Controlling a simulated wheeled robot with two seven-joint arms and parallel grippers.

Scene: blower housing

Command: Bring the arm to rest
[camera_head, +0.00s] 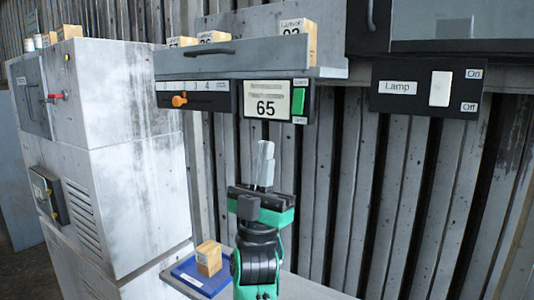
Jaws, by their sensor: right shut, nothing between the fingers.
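My right arm rises from the bottom middle of the head view. My right gripper (264,163) points up and is shut, with nothing between its fingers. My left gripper is not in view.
Above is a grey shelf (235,72) with labelled wooden blocks. An orange slider (179,101) and a green switch (298,101) sit below it. A lamp switch panel (400,88) hangs right. A wooden block (209,260) rests on a blue tray (190,277). Grey cabinets (120,130) stand left.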

